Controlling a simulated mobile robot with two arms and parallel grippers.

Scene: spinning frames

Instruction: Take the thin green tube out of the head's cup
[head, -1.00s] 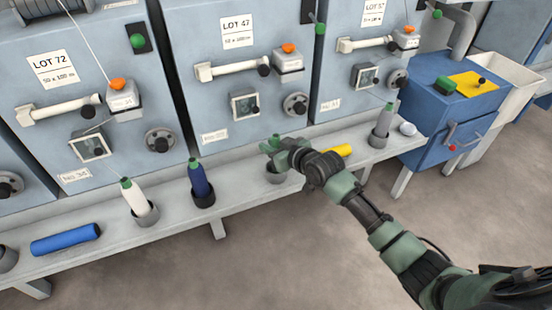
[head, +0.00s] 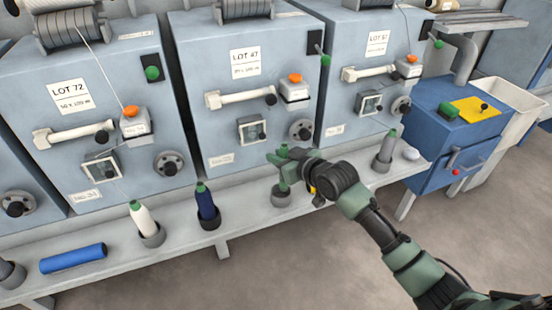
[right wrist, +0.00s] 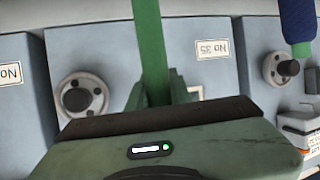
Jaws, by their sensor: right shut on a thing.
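The thin green tube (head: 283,175) stands about upright over the dark grey cup (head: 281,198) on the light ledge. Its lower end shows at the cup's mouth; I cannot tell whether it is inside or just above. My right gripper (head: 285,160) is shut on the upper part of the tube, above the cup. In the right wrist view the green tube (right wrist: 151,45) runs up from between the fingers. My left gripper is not in view.
Other cups on the ledge hold a white bobbin (head: 143,218), a dark blue bobbin (head: 205,204) and a grey one (head: 387,146). A blue roll (head: 73,259) lies at the left. Grey machine fronts (head: 230,130) stand close behind. A blue cabinet (head: 440,165) is at the right.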

